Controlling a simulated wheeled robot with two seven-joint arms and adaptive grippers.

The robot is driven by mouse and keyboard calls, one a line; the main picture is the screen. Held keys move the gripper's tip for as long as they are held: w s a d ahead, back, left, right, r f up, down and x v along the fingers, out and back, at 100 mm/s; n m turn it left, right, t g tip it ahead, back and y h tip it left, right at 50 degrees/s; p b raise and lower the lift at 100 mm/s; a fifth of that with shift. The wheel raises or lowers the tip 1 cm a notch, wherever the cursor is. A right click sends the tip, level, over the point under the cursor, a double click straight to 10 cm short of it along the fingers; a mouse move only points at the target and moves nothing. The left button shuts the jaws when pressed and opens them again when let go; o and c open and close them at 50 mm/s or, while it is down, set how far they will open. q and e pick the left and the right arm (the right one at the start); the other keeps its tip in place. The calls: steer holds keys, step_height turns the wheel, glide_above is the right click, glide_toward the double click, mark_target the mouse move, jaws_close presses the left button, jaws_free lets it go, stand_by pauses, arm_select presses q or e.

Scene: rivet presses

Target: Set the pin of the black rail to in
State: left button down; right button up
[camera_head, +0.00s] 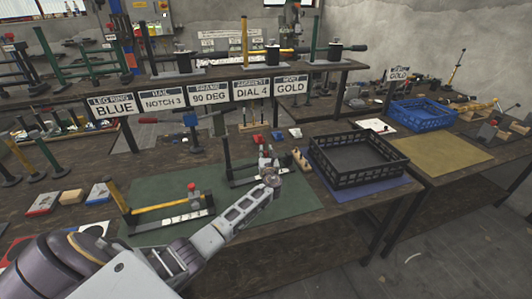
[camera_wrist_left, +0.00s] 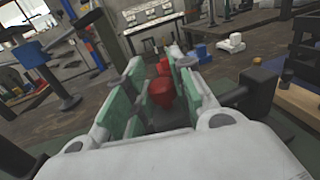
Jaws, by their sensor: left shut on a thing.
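The black rail (camera_head: 228,158) stands on the green mat (camera_head: 297,205), with a black upright post and a low base. My left gripper (camera_head: 267,160) is at the rail's right end and hides part of it. In the left wrist view its green-padded fingers (camera_wrist_left: 160,95) are closed around a red knob (camera_wrist_left: 162,93), which looks like the rail's pin. How far in the pin sits cannot be told. A yellow rail (camera_head: 118,197) with its own red knob (camera_head: 192,187) stands apart to the left on the same mat. My right gripper is not in view.
A black crate (camera_head: 357,178) stands on a blue mat just right of my left gripper. A small wooden block with pegs (camera_head: 300,160) lies between them. Label signs (camera_head: 190,97) hang behind. A blue crate (camera_head: 422,115) stands farther right. Bare mat lies in front of the black rail.

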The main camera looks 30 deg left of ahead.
arm_select(q)
steer(key=shift+f, duration=0.25)
steer(key=c, duration=1.2)
jaws_free()
steer(key=shift+s+d+r, duration=0.1)
steer(key=shift+s, duration=0.05)
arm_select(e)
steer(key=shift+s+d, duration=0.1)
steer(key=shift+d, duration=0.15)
arm_select(q)
steer(key=shift+s+d, duration=0.45)
steer(key=shift+s, duration=0.1)
steer(key=shift+v, duration=5.15)
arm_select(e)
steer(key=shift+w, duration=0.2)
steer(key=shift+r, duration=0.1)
